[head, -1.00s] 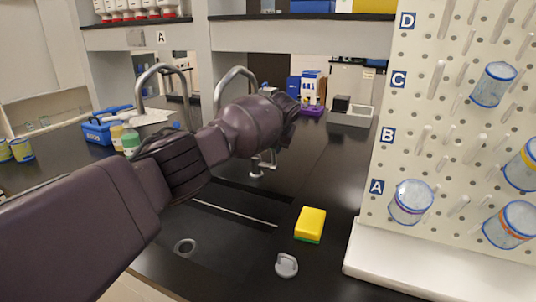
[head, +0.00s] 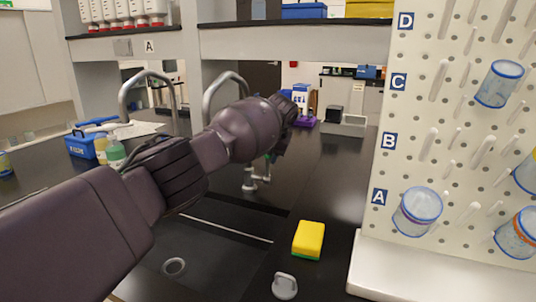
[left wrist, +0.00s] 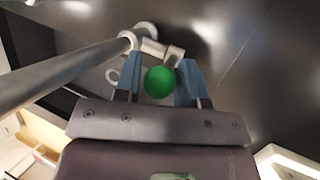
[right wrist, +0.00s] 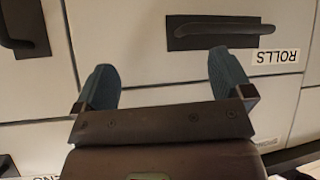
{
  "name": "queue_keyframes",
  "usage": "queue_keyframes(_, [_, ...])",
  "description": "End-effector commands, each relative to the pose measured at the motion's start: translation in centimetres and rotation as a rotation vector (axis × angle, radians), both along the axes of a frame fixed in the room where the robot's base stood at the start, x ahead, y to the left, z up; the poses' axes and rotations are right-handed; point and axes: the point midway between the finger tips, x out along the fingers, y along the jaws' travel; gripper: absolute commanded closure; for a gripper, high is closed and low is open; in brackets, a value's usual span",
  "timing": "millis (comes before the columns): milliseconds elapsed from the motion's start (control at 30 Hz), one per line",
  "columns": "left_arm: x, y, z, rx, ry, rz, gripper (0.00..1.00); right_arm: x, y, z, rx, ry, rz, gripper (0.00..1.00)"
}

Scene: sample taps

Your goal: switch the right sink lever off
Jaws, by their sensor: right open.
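The sink lever with a green ball knob (left wrist: 160,82) sits between the two blue fingers of my left gripper (left wrist: 160,72) in the left wrist view. The fingers are partly apart, one on each side of the knob. I cannot tell whether they touch it. In the head view my left wrist hides most of this gripper, above the near tap's base (head: 252,182). The near tap's curved spout (head: 222,86) rises behind my left arm. My right gripper (right wrist: 160,75) is open and empty, facing drawer fronts.
A yellow sponge (head: 309,239) and a grey stopper (head: 285,286) lie on the black counter right of the sink. A pegboard (head: 440,130) with beakers stands at the right. A second spout (head: 150,78), a blue box (head: 82,145) and bottles are at the left.

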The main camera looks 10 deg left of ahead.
Motion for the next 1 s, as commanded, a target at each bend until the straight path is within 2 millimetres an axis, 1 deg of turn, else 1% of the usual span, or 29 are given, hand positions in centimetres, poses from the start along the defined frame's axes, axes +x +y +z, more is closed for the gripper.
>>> queue_keyframes(33, [0.0,0.0,-0.1,0.0,0.001,0.0,0.55,-0.1,0.0,-0.1,0.001,0.002,-0.001,0.02])
queue_keyframes(100, [0.0,0.0,0.0,0.0,-0.001,0.001,0.45,-0.1,0.0,-0.1,0.001,0.003,-0.001,0.02])
queue_keyframes(367, [0.0,-0.1,0.2,-0.002,-0.004,-0.001,0.45,-0.1,0.2,-0.1,0.004,0.001,-0.002,0.02])
queue_keyframes(467, [-0.1,-0.2,0.7,-0.003,-0.005,0.0,0.45,0.0,0.2,0.2,0.005,-0.003,-0.002,0.02])
queue_keyframes(567, [-0.5,-0.5,1.9,-0.003,-0.01,-0.002,0.45,0.3,0.2,0.8,0.005,-0.013,-0.002,0.02])
queue_keyframes(767, [-1.9,-1.5,5.4,-0.001,-0.012,-0.002,0.45,0.5,0.3,2.0,0.006,-0.03,-0.002,0.02])
queue_keyframes(900, [-2.8,-2.2,7.5,-0.002,-0.01,-0.002,0.45,0.1,0.2,2.1,0.006,-0.022,-0.005,0.02])
queue_keyframes(1000, [-3.3,-2.6,8.6,-0.002,-0.008,-0.001,0.45,-0.2,0.2,2.2,0.007,-0.018,-0.008,0.02])
